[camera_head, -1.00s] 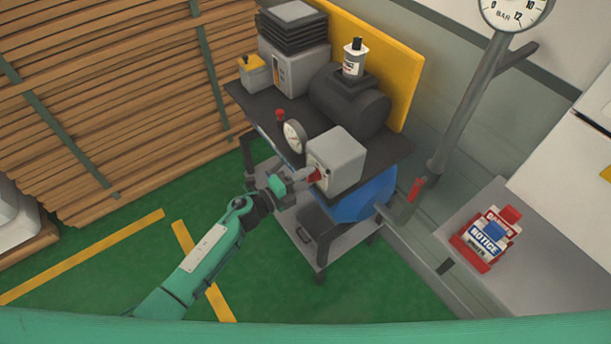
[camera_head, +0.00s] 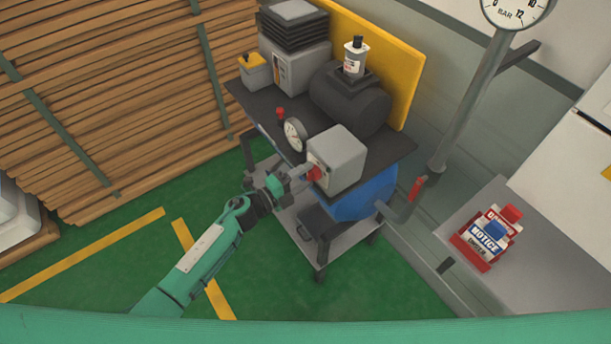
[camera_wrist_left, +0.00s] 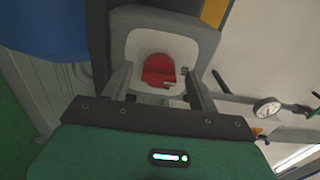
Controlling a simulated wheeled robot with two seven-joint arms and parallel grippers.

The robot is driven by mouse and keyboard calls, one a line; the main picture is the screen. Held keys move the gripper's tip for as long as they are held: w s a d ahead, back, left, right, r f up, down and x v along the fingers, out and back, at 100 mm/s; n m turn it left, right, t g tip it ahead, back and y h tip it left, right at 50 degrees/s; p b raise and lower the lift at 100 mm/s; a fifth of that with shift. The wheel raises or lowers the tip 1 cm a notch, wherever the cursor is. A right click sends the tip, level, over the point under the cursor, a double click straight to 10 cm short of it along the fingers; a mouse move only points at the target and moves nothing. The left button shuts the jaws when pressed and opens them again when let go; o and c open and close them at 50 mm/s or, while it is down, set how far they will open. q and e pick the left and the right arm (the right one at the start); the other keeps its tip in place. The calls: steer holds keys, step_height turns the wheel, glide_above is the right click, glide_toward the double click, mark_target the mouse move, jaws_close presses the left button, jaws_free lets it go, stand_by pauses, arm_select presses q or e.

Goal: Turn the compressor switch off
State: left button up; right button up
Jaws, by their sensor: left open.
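The compressor switch is a red knob (camera_head: 314,173) on the left face of a grey box (camera_head: 342,160) on the compressor cart. In the left wrist view the red knob (camera_wrist_left: 158,70) sits on a pale plate, ahead of and between my fingers. My left gripper (camera_head: 300,172) is open, with its fingertips close to the knob. In the left wrist view the left gripper's fingers (camera_wrist_left: 158,82) stand apart on either side of the knob. I cannot tell whether they touch it. My right gripper is in neither view.
A dial gauge (camera_head: 294,134) and a small red knob (camera_head: 281,113) stand beside the box. A blue tank (camera_head: 362,200) is below it. A red-handled valve (camera_head: 416,188) is on the pipe to the right. A grey table (camera_head: 530,262) holds notice tags (camera_head: 487,236). Green floor is clear in front.

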arm_select(q)
steer(key=b+v, duration=0.3)
steer(key=v, duration=1)
